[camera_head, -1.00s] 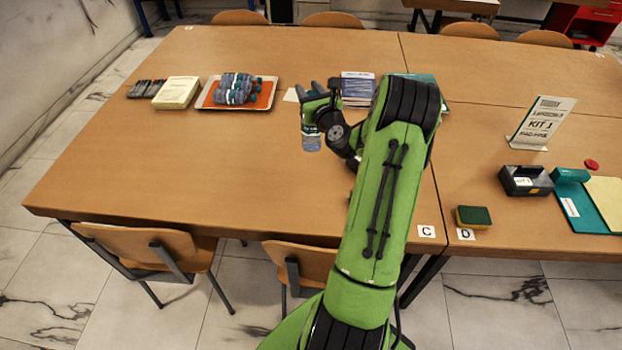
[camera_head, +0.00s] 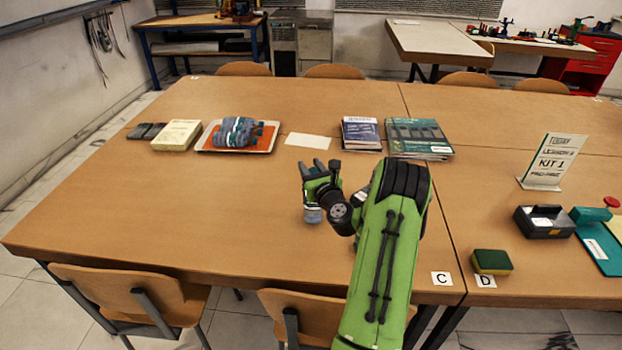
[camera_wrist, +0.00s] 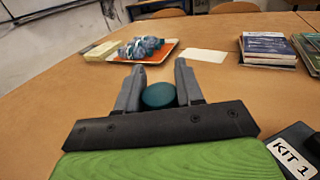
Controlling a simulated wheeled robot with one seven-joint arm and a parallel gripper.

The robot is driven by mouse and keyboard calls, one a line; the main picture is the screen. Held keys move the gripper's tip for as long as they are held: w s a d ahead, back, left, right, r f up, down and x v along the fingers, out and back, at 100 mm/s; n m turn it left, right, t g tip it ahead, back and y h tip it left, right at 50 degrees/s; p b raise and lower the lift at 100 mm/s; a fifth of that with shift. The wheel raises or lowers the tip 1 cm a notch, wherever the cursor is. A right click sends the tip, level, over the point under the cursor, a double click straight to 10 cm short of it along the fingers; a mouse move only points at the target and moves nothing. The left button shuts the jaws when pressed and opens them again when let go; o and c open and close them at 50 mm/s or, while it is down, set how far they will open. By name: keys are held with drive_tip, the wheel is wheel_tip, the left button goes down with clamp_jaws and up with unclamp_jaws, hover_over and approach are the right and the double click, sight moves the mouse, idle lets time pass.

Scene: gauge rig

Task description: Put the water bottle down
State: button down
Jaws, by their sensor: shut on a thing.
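In the wrist view, the bottle's round teal cap (camera_wrist: 158,96) sits between the two grey fingers. The bottle is over the wooden table (camera_head: 150,215), left of the booklets and nearer to me. I cannot tell whether its base touches the tabletop. My gripper hides the bottle's upper part in the head view.
Behind stand a tray (camera_head: 271,141) with a blue-grey bundle, a cream block (camera_head: 176,135), a white card (camera_head: 308,141) and booklets (camera_head: 360,133). The left-front tabletop is clear.

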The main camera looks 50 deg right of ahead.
drive_tip(key=shift+f, duration=0.55)
drive_tip(key=shift+r, duration=0.15)
drive_tip(key=c, duration=0.8)
unclamp_jaws()
